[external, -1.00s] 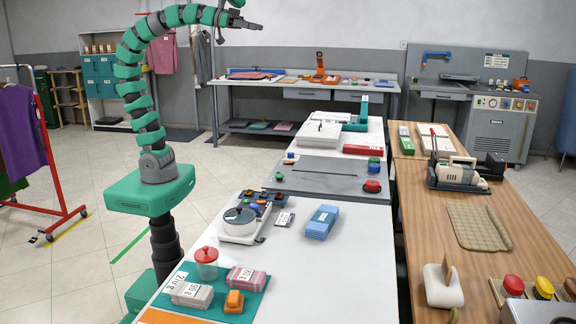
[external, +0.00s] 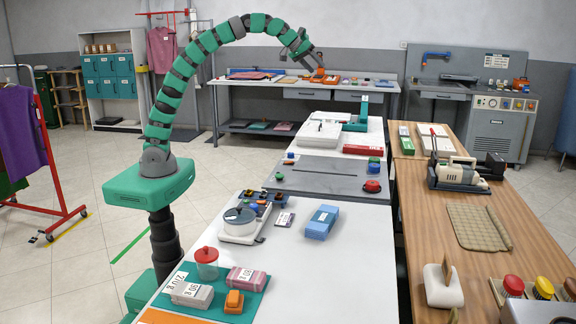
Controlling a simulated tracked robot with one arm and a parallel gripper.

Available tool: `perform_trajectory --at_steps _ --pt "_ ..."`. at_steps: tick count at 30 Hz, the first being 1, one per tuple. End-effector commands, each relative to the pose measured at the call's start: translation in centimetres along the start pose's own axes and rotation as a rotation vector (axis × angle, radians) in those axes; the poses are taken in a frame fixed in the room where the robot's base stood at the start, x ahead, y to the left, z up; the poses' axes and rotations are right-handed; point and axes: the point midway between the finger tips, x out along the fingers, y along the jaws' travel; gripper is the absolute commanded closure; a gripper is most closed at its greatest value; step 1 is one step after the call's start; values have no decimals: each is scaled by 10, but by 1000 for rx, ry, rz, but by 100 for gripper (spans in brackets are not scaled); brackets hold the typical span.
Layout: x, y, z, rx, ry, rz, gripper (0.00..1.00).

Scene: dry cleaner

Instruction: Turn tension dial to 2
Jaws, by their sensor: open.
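My gripper (external: 316,60) is at the end of the green arched arm, high in the air over the room's middle, pointing down and right toward the back bench. Its jaws are open, and it appears empty and away from the tables. I cannot make out a tension dial or its numbers for sure. A beige-and-grey machine (external: 458,173) stands on the wooden table at right. A teal upright device (external: 358,117) stands at the far end of the white tables. My gripper is apart from both.
A grey board (external: 325,176) with a red knob (external: 372,186) lies mid-table. Closer are a scale with a round pan (external: 239,217), a blue box (external: 321,222) and a lidded jar (external: 207,262). The near right of the white table (external: 345,275) is clear.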

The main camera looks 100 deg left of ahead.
Motion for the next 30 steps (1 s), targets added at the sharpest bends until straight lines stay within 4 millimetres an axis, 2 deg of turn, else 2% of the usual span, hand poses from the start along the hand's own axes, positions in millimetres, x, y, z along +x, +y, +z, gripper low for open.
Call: perform_trajectory --at_steps 1,6,11,16,24,30 --pt "17 -13 -9 -44 -13 -29 42" --pt "64 -60 -28 -200 -59 -122 42" --pt "106 -111 -40 -350 -96 -212 42" --pt "146 -170 -48 -510 -129 -309 42" --pt "200 -274 -45 -770 -174 -470 42" --pt "229 -355 -33 -964 -192 -589 42"
